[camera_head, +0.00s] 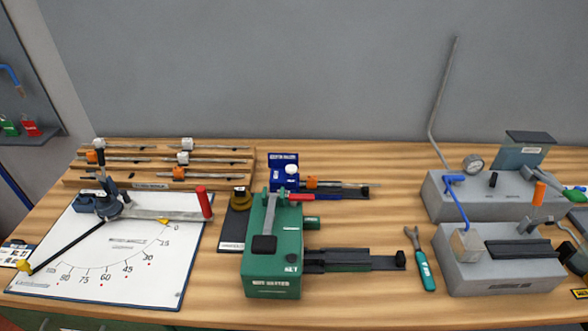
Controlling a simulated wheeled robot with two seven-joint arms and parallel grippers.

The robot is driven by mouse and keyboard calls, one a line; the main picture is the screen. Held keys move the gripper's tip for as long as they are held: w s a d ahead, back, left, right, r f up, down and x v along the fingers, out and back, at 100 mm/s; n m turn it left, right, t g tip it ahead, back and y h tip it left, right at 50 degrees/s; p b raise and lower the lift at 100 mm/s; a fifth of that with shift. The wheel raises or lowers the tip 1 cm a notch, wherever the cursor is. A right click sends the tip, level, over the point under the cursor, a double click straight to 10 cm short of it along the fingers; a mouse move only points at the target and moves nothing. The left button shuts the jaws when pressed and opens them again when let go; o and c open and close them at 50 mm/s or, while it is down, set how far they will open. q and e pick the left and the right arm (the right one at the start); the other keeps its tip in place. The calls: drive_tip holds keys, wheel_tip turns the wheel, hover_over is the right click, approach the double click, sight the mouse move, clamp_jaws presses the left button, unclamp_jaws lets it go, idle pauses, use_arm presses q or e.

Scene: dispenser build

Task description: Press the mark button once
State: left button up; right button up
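No button that I can read as the mark button stands out. The green machine (268,278) stands at the middle of the bench, with a lever ending in a black pad (264,244) on top. A small dark button (291,258) sits on its top near the front right, above a short white label too small to read surely. A blue device (284,182) with a white round knob (291,170) stands just behind it. Neither of my grippers shows in the head view, so their distance to these things cannot be told.
A white angle board (120,270) with a red-handled lever (204,202) lies at left. A wooden rack (160,165) stands behind it. Grey fixtures (500,272) stand at right, beside a teal-handled tool (424,268). Bare wood shows between the rack and the fixtures.

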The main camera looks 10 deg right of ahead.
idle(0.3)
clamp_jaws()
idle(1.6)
